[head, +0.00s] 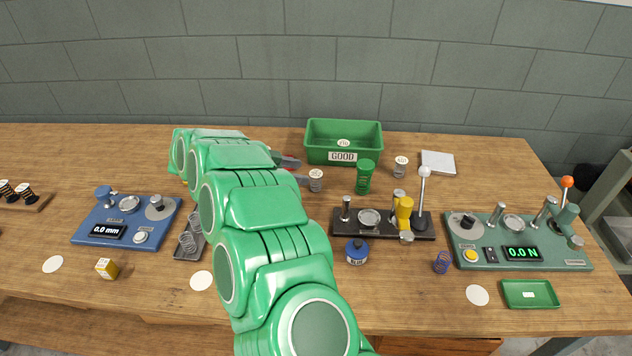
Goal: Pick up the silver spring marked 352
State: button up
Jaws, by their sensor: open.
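My gripper (295,169) is at the far end of my green arm, near the back of the table. Its two grey fingers are open and point right. A small silver spring with a pale top (316,181) stands upright just right of the fingertips, close to the lower finger; I cannot tell whether they touch. A second silver spring with a pale marked top (401,167) stands farther right, behind the black fixture. The markings are too small to read, so I cannot tell which one is 352.
A green bin labelled GOOD (343,157) stands behind the gripper. A black lever fixture (345,227), a blue gauge (125,220) and a green force tester (520,262) sit nearer the front. My arm hides the table's middle left.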

aim_at(311, 174)
jog(key=shift+x, duration=2.7)
jog(key=shift+f, duration=0.15)
jog(key=c, duration=1.2)
jog(key=shift+o, duration=0.2)
